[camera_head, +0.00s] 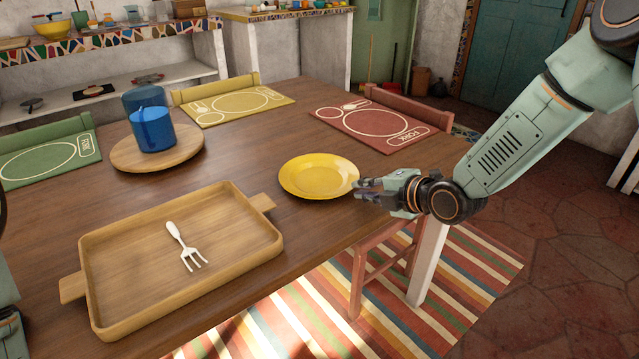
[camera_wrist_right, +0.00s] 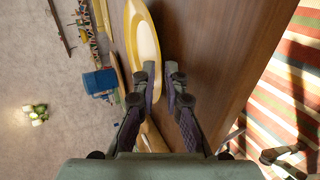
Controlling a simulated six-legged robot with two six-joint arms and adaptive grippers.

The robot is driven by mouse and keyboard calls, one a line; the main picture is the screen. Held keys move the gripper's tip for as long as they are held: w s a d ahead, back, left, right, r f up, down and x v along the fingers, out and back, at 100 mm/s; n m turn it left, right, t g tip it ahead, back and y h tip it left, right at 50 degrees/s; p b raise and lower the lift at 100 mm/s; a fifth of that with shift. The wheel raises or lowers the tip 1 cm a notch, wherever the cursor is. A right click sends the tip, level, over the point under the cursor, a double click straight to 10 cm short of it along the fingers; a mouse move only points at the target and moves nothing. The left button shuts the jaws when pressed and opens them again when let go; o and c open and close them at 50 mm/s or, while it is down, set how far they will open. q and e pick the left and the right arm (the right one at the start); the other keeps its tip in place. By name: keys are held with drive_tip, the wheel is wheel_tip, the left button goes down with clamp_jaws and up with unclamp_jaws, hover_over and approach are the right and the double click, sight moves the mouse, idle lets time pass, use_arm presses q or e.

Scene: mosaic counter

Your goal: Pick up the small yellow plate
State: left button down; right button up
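The small yellow plate (camera_head: 318,174) lies flat on the wooden table near its right edge. My right gripper (camera_head: 366,187) is level with the plate's right rim and comes in from the right. In the right wrist view the plate (camera_wrist_right: 143,40) shows tilted, just beyond the fingertips. There the right gripper (camera_wrist_right: 161,72) has its two fingers a small gap apart, and the plate's rim reaches in line with that gap. I cannot tell whether the fingers touch the rim. Only a piece of my left arm shows at the left edge of the head view, not its fingers.
A wooden tray (camera_head: 92,248) with a white fork (camera_head: 184,247) stands at the front left. A blue cup (camera_head: 152,131) stands on a round wooden board (camera_head: 187,155) behind it. Green, yellow and red placemats (camera_head: 381,127) lie at the far side. Table around the plate is clear.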

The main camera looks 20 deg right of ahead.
sight(352, 189)
drive_tip(key=shift+b+x, duration=0.3)
drive_tip(key=shift+x, duration=1.25)
drive_tip(key=shift+s+d+r, duration=0.1)
drive_tip(key=shift+s+r, duration=0.05)
drive_tip(key=shift+s, duration=0.1)
drive_tip(key=shift+c, duration=0.9)
drive_tip(key=shift+w, duration=0.1)
clamp_jaws()
